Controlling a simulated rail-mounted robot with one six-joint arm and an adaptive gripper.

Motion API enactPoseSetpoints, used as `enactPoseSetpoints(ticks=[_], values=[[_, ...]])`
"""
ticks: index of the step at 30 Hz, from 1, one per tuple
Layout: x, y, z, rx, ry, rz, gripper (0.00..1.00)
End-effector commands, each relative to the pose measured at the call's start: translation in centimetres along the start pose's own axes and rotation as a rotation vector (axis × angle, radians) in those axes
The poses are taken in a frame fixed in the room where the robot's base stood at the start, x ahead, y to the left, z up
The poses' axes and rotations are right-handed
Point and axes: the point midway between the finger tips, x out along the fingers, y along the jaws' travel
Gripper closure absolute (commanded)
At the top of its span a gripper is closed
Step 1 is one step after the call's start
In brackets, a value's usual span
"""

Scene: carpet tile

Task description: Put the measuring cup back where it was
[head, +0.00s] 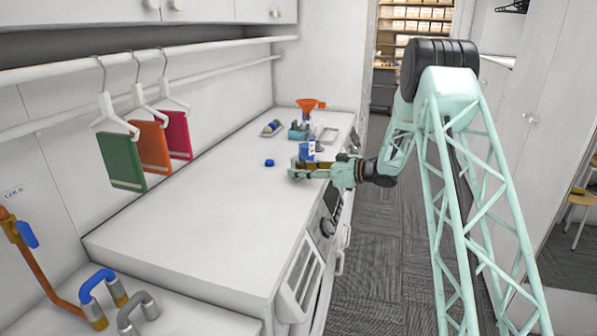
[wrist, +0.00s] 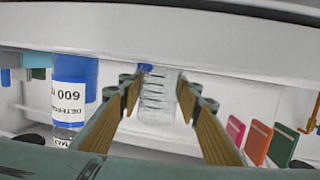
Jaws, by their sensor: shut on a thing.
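The measuring cup (wrist: 158,100) is clear, with dark graduation lines and a small blue patch at one end. In the wrist view, which appears upside down, it sits between the two brown-padded fingers of my gripper (wrist: 159,93), which is shut on it. In the head view my gripper (head: 299,170) is low over the far half of the white counter (head: 200,215); the cup is hard to make out there. I cannot tell whether it touches the counter.
A detergent bottle (wrist: 72,100) with a blue and white label stands beside my gripper; its blue label (head: 307,151) shows in the head view. A blue cap (head: 269,162) lies nearby. An orange funnel (head: 311,104) stands farther back.

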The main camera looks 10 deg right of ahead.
Motion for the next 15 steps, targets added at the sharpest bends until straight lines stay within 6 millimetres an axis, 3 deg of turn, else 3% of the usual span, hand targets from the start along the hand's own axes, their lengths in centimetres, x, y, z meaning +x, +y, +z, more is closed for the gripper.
enactPoseSetpoints(ticks=[10,11,15], values=[[0.05,-0.01,0.28,0.0,0.0,0.0,0.8],[0.05,-0.01,0.29,0.0,0.0,0.0,0.68],[0.05,-0.01,0.27,0.0,0.0,0.0,0.55]])
